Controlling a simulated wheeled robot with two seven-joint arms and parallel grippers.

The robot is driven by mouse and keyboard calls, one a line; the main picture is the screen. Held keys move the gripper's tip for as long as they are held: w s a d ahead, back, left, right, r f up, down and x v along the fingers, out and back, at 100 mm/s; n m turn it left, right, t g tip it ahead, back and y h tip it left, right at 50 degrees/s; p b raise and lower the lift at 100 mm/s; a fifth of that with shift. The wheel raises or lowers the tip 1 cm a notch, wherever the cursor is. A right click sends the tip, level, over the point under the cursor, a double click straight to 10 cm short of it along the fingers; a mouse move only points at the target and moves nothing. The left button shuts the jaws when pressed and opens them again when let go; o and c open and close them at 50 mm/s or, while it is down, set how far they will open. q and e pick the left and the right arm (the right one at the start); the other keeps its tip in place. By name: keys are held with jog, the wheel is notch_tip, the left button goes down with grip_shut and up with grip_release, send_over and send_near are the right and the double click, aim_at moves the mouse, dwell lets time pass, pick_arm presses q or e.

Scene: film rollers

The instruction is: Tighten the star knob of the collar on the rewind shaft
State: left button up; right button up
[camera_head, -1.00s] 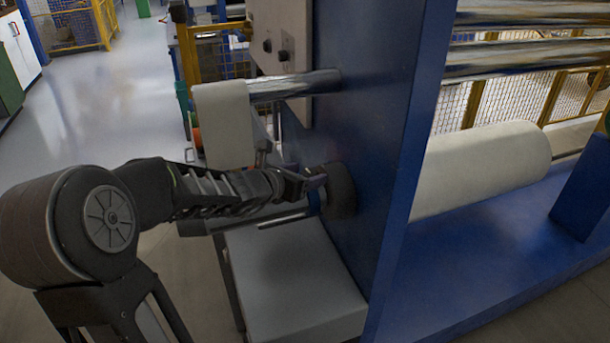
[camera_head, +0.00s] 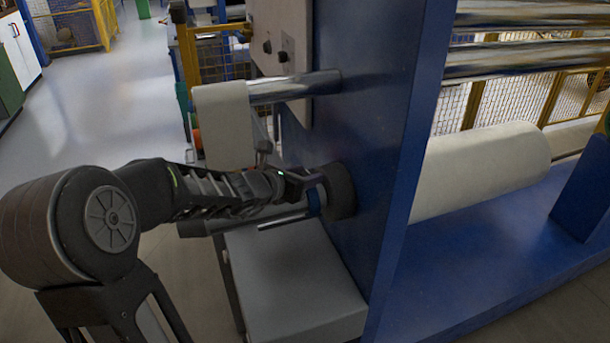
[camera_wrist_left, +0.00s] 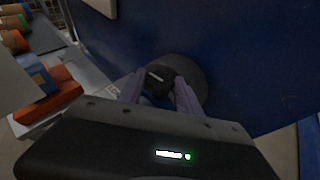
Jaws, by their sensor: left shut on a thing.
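My left gripper (camera_head: 314,187) reaches in from the left to the blue collar (camera_head: 316,203) on the rewind shaft (camera_head: 284,220), beside the blue machine wall. In the left wrist view, the two purple-grey fingers (camera_wrist_left: 160,92) stand on either side of a black knob (camera_wrist_left: 160,76) and are shut on it. Part of the blue collar (camera_wrist_left: 152,100) shows below the knob. A dark round hub (camera_head: 341,190) sits behind the collar against the wall. The fingers and the gripper body hide much of the knob and collar. My right gripper is not in view.
The blue machine wall (camera_head: 375,130) stands close right of the gripper. A grey box (camera_head: 290,285) lies below the shaft. A white roll (camera_head: 224,125) on a chrome shaft hangs above the arm. Red-orange and blue items (camera_wrist_left: 48,98) show at left in the wrist view.

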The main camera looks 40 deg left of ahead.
pick_arm(q)
jog(key=shift+a+r+m+h+p, duration=0.15)
jog(key=shift+m+h+p, duration=0.4)
jog(key=shift+p, duration=0.5)
jog(key=shift+a+r+m+h+p, duration=0.1)
jog(key=shift+m+h+p, duration=0.4)
jog(key=shift+p, duration=0.55)
grip_shut()
jog(key=shift+a+m+g+h+p, duration=0.1)
jog(key=shift+m+g+h+p, duration=0.25)
jog(key=shift+h, duration=0.2)
jog(key=shift+a+f+m+h+p, duration=0.1)
jog(key=shift+f+m+h+p, duration=0.15)
jog(key=shift+m+h, duration=0.65)
jog(key=shift+w+a+m+g+h, duration=0.1)
jog(key=shift+w+m+g+h, duration=0.05)
jog(key=shift+m+g+h, duration=0.65)
jog(key=shift+w+a+m+g+h+p, duration=0.1)
jog(key=shift+m+g+h+p, duration=0.05)
jog(key=shift+m+g+h, duration=0.7)
jog(key=shift+w+a+m+g+h+p, duration=0.15)
jog(key=shift+m+g+h, duration=0.35)
jog(key=shift+m+h, duration=0.65)
jog(key=o, duration=1.3)
grip_release()
jog(key=shift+o, duration=0.2)
